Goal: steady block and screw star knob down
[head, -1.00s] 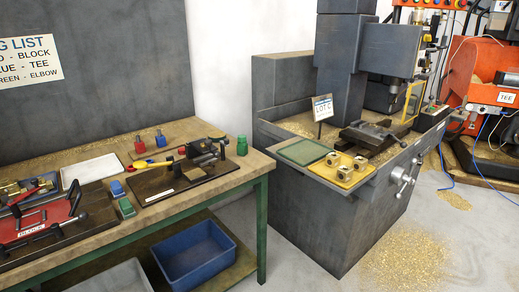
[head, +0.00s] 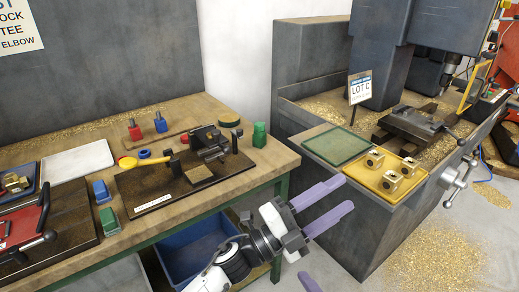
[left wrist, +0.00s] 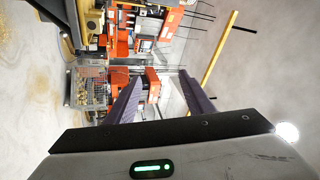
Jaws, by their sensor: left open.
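A dark fixture board (head: 168,206) lies on the bench with a black clamp (head: 212,142) at its back right. A small brown block-like piece (head: 200,172) sits in front of the clamp. I cannot clearly make out a star knob there. Several brass blocks (head: 392,181) stand on a yellow tray by the drilling machine. My left gripper (head: 345,193) is open and empty, its purple fingers apart in front of the bench's right end. In the left wrist view its fingers (left wrist: 160,100) have nothing between them. A purple tip at the head view's bottom edge may be my right gripper (head: 308,282).
Red and blue bottles (head: 160,122) and a green container (head: 259,135) stand behind. A red fixture (head: 22,222) is at the left. A floor gap separates the bench from the grey machine (head: 380,260).

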